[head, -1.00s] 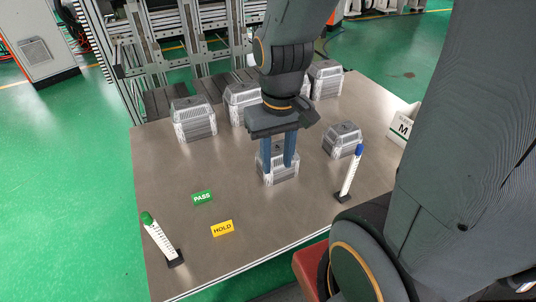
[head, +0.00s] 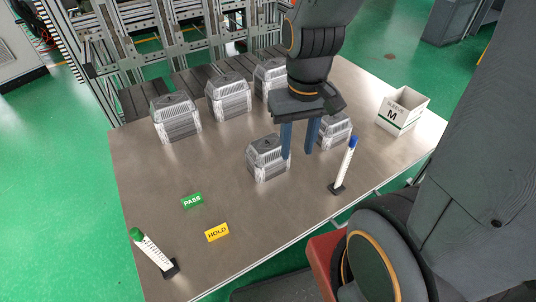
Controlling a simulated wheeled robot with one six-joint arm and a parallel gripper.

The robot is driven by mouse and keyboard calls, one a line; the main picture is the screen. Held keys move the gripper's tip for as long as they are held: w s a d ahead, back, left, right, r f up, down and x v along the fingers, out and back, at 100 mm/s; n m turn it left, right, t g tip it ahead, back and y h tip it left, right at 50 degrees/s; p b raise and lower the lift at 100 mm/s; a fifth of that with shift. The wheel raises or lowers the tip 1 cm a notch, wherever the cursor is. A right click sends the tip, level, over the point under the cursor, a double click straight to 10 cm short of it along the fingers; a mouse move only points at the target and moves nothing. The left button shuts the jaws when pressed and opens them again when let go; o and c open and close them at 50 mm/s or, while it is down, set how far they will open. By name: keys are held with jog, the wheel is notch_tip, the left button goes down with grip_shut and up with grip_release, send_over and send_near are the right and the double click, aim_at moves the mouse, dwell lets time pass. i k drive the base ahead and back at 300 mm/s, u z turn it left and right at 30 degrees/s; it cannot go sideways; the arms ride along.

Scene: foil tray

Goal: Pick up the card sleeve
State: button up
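The likely card sleeve is a white open-topped card box (head: 403,111) marked with a black "M" and a green stripe. It stands upright at the right side of the table, and nothing hides it. My gripper (head: 298,150) hangs fingers-down over the table, left of the box and well apart from it. Its two blue fingers are spread, with nothing held between them. The left finger overlaps the right edge of a foil tray (head: 264,160) in the picture; I cannot tell whether they touch.
Several foil trays stand on the table (head: 150,190), some along the back and one (head: 334,132) partly behind my gripper. A blue-capped post (head: 346,165) stands near the front edge, a green-capped one (head: 151,248) at front left. PASS (head: 192,201) and HOLD (head: 217,232) labels lie flat.

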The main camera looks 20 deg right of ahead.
aim_at(400, 111)
jog(key=z, duration=1.3)
jog(key=k, duration=0.4)
jog(key=z, duration=1.25)
jog(key=i, duration=1.15)
jog(key=u, duration=0.75)
jog(key=i, duration=0.75)
jog(key=u, duration=0.05)
